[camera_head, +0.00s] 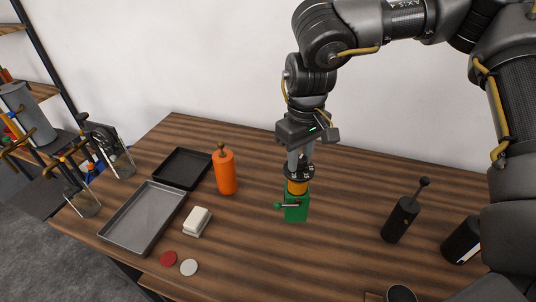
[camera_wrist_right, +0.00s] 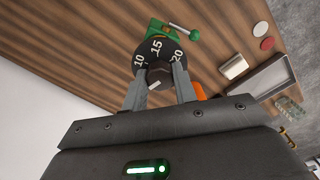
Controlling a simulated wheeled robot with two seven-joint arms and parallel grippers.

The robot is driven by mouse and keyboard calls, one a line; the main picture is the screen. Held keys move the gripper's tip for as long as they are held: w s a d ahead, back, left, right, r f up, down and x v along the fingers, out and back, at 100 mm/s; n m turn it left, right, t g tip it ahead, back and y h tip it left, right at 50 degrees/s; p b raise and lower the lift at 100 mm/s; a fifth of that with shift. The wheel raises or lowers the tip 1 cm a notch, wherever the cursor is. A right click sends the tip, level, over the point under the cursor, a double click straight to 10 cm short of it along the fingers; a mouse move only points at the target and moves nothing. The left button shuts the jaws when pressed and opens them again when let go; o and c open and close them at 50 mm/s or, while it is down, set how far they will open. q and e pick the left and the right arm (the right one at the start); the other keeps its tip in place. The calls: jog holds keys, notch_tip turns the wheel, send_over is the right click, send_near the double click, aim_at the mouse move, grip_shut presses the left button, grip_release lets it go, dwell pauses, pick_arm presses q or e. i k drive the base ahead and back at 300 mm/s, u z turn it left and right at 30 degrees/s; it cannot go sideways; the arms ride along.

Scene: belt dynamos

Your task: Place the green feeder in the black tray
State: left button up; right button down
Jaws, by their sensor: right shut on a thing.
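The green feeder (camera_head: 296,210) stands upright near the middle of the wooden table, with an orange band, a dark numbered dial on top and a side lever ending in a green ball. My right gripper (camera_head: 300,162) comes down from above and is shut on the feeder's top. In the right wrist view the fingers (camera_wrist_right: 160,82) close around the knob at the dial, and part of the green base (camera_wrist_right: 163,30) shows beyond it. I cannot tell any gap under the base. The black tray (camera_head: 183,184) lies empty at the back left, beyond an orange cylinder. My left gripper is not visible.
The orange cylinder (camera_head: 225,174) stands between feeder and black tray. A grey tray (camera_head: 142,218), a white block (camera_head: 197,219), a red disc (camera_head: 168,258) and a white disc (camera_head: 189,267) lie left. Black dispensers (camera_head: 400,220) (camera_head: 462,240) stand right. The table in front of the feeder is clear.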

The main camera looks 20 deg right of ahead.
aim_at(170, 173)
jog(key=u, duration=0.45)
jog(key=k, duration=0.55)
jog(key=u, duration=0.9)
jog(key=i, duration=1.1)
jog(key=z, duration=0.4)
jog(key=i, duration=0.85)
jog(key=z, duration=0.45)
